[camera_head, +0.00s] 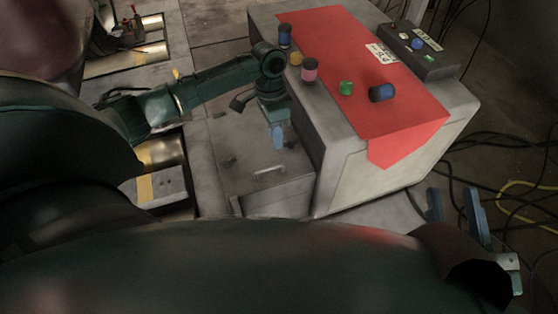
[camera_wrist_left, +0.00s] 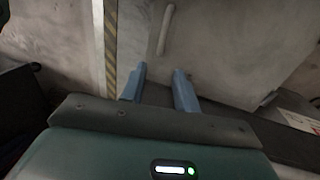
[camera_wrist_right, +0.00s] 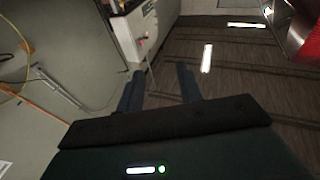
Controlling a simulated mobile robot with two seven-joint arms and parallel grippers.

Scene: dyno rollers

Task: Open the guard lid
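The guard lid (camera_head: 240,150) is a grey metal plate left of the white cabinet, and it appears to lie flat. Its pale bar handle (camera_head: 268,171) is near the front edge. In the left wrist view the handle (camera_wrist_left: 166,29) is beyond the fingertips, on the lid (camera_wrist_left: 225,45). My left gripper (camera_head: 278,136) is above the lid, behind the handle in the head view and apart from it. Its fingers are open and empty in the left wrist view (camera_wrist_left: 160,78). My right gripper (camera_head: 456,205) is open and empty at the right, away from the lid; its fingers also show in the right wrist view (camera_wrist_right: 160,80).
A white cabinet (camera_head: 390,170) with a red cloth (camera_head: 350,70) stands right of the lid. Several small cans and a dark control box (camera_head: 425,55) are on it. Metal rollers (camera_head: 162,152) lie at the left. Cables (camera_head: 510,150) run over the floor at right.

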